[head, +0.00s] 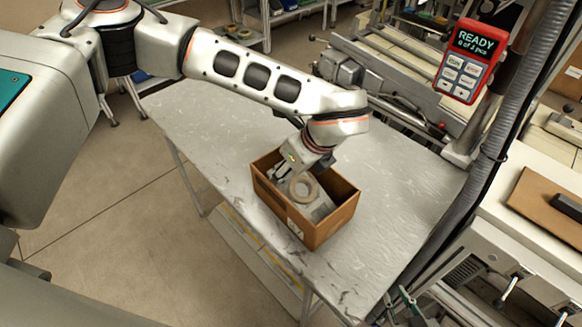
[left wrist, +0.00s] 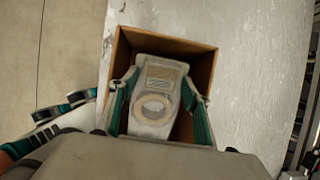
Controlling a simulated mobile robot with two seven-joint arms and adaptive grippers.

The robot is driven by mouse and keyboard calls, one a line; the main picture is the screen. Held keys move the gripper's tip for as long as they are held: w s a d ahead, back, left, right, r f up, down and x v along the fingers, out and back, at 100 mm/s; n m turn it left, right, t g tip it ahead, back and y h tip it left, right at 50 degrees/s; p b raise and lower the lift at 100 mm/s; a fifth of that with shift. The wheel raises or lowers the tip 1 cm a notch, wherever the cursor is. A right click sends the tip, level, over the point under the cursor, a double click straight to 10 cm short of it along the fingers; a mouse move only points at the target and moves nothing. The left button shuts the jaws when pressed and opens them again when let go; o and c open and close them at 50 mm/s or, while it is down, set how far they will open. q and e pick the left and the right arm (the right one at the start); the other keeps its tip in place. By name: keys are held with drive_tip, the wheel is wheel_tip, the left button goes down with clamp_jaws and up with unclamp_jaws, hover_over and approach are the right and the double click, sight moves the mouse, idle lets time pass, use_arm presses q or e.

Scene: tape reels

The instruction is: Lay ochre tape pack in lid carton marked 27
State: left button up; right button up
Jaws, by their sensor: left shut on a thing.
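An open brown carton (head: 330,232) stands on the marbled table; the mark on its pale label is too small to read surely. In the left wrist view, the carton (left wrist: 203,70) surrounds a pale grey pack (left wrist: 160,77) with a printed label and a tan tape ring (left wrist: 153,108). The pack (head: 320,207) is inside the carton in the head view; whether it touches the bottom is hidden. My left gripper (left wrist: 153,95) reaches into the carton, its teal fingers shut on the pack's sides. My right gripper (head: 404,300) shows only partly, near the table's front corner, its opening unclear.
The table (head: 400,190) is clear around the carton. A red handheld panel (head: 470,62) reading READY hangs at the upper right beside a grey hose. Conveyor machinery stands behind the table, and a bench with a brown board (head: 548,205) is at the right.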

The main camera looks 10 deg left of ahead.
sight(306, 193)
use_arm(q)
drive_tip(key=o, duration=1)
drive_tip(key=shift+r, duration=0.1)
drive_tip(key=b+v, duration=0.1)
drive_tip(key=v, duration=1.1)
drive_tip(key=shift+b, duration=0.35)
